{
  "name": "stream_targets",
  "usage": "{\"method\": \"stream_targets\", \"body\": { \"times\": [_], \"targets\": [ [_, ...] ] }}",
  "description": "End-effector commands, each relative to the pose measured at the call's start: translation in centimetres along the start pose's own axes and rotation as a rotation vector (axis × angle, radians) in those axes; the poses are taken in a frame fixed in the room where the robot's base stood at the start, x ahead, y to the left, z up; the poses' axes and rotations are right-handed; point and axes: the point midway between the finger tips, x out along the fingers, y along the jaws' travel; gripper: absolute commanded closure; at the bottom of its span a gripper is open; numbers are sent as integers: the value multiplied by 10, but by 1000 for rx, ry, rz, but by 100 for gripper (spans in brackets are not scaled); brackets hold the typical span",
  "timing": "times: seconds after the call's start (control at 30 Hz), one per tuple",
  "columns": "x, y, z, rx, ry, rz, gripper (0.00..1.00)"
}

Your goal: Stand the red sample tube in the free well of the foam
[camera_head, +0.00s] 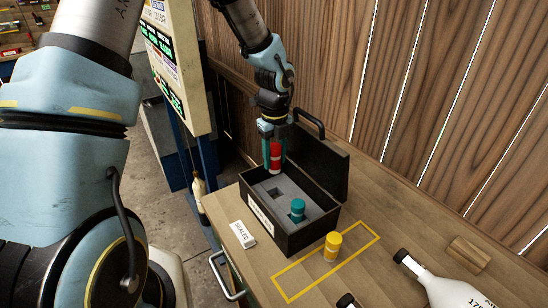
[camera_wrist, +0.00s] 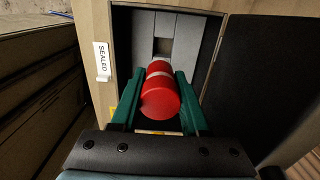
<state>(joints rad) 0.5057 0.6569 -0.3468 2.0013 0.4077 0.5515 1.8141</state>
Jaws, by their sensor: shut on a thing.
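The red sample tube (camera_head: 275,156), with a pale band, is held between my gripper's (camera_head: 273,150) green fingers. It hangs over the far left end of the open black box (camera_head: 287,240) and looks roughly upright. In the wrist view, the red tube (camera_wrist: 160,92) sits between both fingers of my gripper (camera_wrist: 158,95). The grey foam (camera_head: 262,190) inside the box has a dark square free well (camera_head: 277,193), nearer the camera than the tube. The well (camera_wrist: 162,46) also shows beyond the tube in the wrist view. A teal tube (camera_head: 297,210) stands in another part of the foam.
The box's lid (camera_head: 318,160) stands open behind and right. A yellow tube (camera_head: 332,246) stands in a yellow outline on the wooden bench. A SEALED tag (camera_head: 242,234) lies left of the box. A white bottle (camera_head: 440,287) and wooden block (camera_head: 468,254) lie at right.

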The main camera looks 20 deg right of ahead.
Motion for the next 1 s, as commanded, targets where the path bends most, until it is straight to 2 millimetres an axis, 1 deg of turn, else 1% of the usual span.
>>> {"method": "stream_targets", "body": {
  "times": [0.7,1.0],
  "targets": [
    [-2,0,1,-1,-1,-1,100],
    [25,0,0,-2,-1,-1,100]
  ]
}}
